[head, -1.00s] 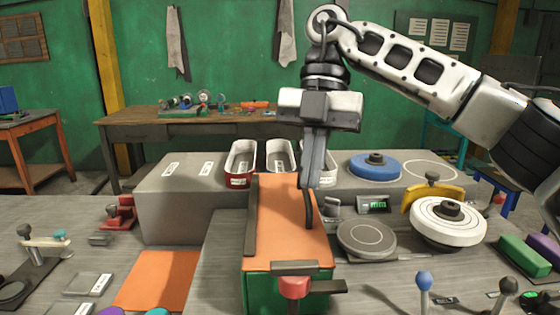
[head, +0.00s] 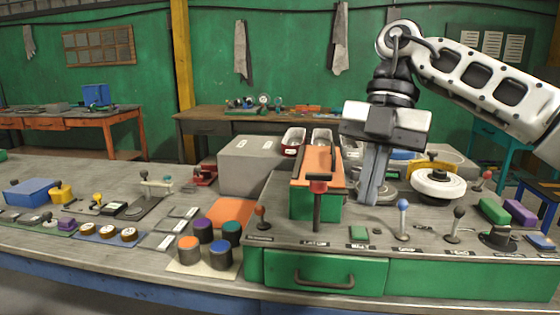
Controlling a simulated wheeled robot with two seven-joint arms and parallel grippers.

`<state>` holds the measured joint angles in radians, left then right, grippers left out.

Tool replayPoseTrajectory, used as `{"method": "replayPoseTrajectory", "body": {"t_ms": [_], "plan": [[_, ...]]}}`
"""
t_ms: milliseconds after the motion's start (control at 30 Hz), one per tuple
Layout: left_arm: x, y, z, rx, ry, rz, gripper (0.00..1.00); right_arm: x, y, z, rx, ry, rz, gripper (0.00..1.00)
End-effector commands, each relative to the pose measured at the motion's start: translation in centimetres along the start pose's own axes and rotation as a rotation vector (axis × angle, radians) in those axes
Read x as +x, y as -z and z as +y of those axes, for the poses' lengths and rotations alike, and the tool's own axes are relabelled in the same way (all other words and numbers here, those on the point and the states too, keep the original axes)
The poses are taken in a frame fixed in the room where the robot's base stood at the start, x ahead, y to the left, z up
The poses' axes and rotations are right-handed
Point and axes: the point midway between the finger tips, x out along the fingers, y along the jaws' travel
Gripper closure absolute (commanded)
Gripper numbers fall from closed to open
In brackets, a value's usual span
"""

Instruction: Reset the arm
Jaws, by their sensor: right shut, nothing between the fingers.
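My right gripper (head: 372,188) comes in from the right on a white and black arm and points straight down. Its fingers are shut with nothing between them. It hangs just right of the orange-topped green block (head: 317,170) and hides part of the bench behind it. Whether the fingertips touch the bench top is hard to tell. My left gripper is out of view.
A red-topped lever (head: 318,200) stands before the block. Several colored-top cylinders (head: 203,230) stand left of the green drawer (head: 330,272).

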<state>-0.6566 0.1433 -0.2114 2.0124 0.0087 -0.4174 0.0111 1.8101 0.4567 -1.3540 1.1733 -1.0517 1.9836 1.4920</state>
Motion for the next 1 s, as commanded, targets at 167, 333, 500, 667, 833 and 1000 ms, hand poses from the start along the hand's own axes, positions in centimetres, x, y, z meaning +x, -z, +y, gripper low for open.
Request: {"method": "replayPoseTrajectory", "body": {"t_ms": [167,333,500,667,833,1000], "plan": [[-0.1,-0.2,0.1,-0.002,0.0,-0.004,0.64,3.8,0.9,2.5,-0.116,-0.067,0.124,1.0],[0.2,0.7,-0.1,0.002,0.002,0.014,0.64,7.5,2.7,5.0,-0.237,-0.178,0.275,1.0],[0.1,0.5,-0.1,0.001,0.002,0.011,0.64,11.2,5.4,7.8,-0.349,-0.355,0.47,1.0],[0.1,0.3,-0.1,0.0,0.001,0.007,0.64,14.2,8.9,10.7,-0.414,-0.659,0.73,1.0],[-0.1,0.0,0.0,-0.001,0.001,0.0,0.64,14.8,10.3,12.9,-0.292,-1.131,0.984,1.0],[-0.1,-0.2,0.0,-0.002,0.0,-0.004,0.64,15.7,6.2,12.8,0.072,-1.567,1.061,1.0]]}}
